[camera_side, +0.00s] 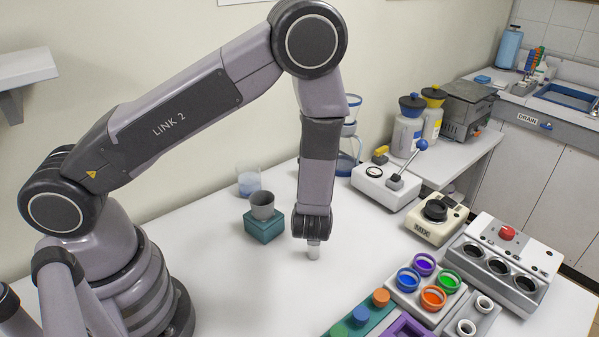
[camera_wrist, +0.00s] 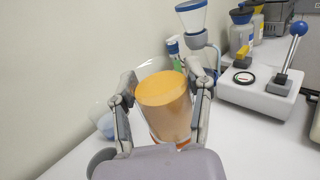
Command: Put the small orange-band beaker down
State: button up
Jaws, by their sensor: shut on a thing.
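The small beaker (camera_wrist: 165,112) is between the two fingers of my gripper (camera_wrist: 162,92) in the wrist view, held roughly upright. It looks orange through its wall and across its top. In the side view my gripper (camera_side: 312,238) points down over the white table, right of the teal block. A small pale piece (camera_side: 313,252) shows under it, likely the beaker's lower part. It is close to the tabletop; I cannot tell whether it touches. Most of the beaker is hidden there by my gripper.
A grey cup (camera_side: 262,203) sits on a teal block (camera_side: 264,229), with a clear beaker of bluish liquid (camera_side: 249,182) behind it. A lever device (camera_side: 371,180), MIX unit (camera_side: 432,228) and coloured-ring rack (camera_side: 405,291) stand right.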

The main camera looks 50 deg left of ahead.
jog(key=d+f+m+t+h, duration=0.1)
jog(key=d+h, duration=0.1)
jog(key=d+f+m+t+h, duration=0.1)
jog(key=d+f+m+h, duration=0.1)
jog(key=d+f+m+t+h, duration=0.1)
jog(key=d, duration=0.1)
jog(key=shift+w+d+f+t+h, duration=0.1)
jog(key=shift+w+f+t+h, duration=0.15)
jog(key=shift+t+h, duration=0.15)
jog(key=shift+m, duration=0.3)
jog(key=w+d+f, duration=0.1)
jog(key=w+f, duration=0.2)
jog(key=w, duration=0.1)
jog(key=w+f, duration=0.3)
jog(key=w, duration=0.1)
jog(key=w+d+f, duration=0.1)
jog(key=w+f, duration=0.2)
jog(key=w, duration=0.2)
jog(key=shift+d+f, duration=0.3)
jog(key=shift+f, duration=0.1)
jog(key=shift+w+f, duration=0.15)
jog(key=shift+f, duration=1.4)
jog(key=shift+f, duration=0.1)
jog(key=o, duration=1.2)
jog(key=shift+o, duration=0.2)
